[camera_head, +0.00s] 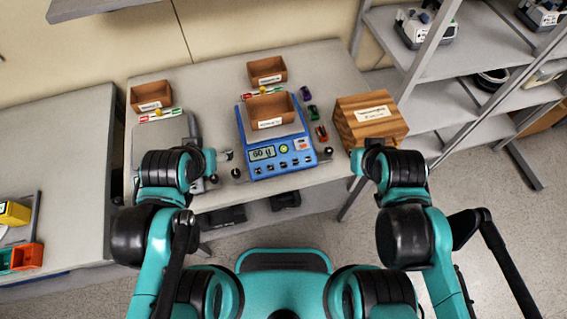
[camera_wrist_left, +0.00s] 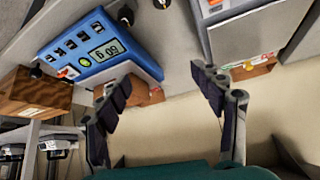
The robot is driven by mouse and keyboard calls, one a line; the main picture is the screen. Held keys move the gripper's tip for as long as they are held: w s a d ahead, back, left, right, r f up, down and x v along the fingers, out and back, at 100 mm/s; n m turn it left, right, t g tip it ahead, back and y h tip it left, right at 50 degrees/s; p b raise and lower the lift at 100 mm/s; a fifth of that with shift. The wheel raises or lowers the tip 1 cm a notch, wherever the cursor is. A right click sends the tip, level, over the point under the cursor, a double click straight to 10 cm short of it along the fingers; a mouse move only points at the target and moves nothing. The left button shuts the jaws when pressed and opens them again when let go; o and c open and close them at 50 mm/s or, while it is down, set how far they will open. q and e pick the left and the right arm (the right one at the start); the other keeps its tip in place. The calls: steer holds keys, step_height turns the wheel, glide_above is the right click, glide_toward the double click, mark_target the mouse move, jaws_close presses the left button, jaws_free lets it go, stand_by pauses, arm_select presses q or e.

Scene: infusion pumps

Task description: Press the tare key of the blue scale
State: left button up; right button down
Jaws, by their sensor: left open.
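The blue scale (camera_head: 243,121) stands on the table in the middle of the head view, a cardboard box (camera_head: 270,109) on its pan. Its display reads about 60 g. Dark keys (camera_head: 296,162) line its front edge, with an orange-and-white patch (camera_head: 303,145) right of the display; I cannot read which is tare. In the left wrist view the blue scale (camera_wrist_left: 135,57) lies left of and beyond my left gripper (camera_wrist_left: 165,90). That gripper is open and empty, its fingers apart from the keys. My right gripper's fingers do not show.
A grey scale (camera_head: 150,130) is partly behind my left arm. A wooden box (camera_head: 368,122) stands right of the blue scale. Small dark weights (camera_head: 236,173) lie near its front corners. Open cardboard boxes stand behind.

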arm_select(q)
jaws_close()
stand_by(1.2)
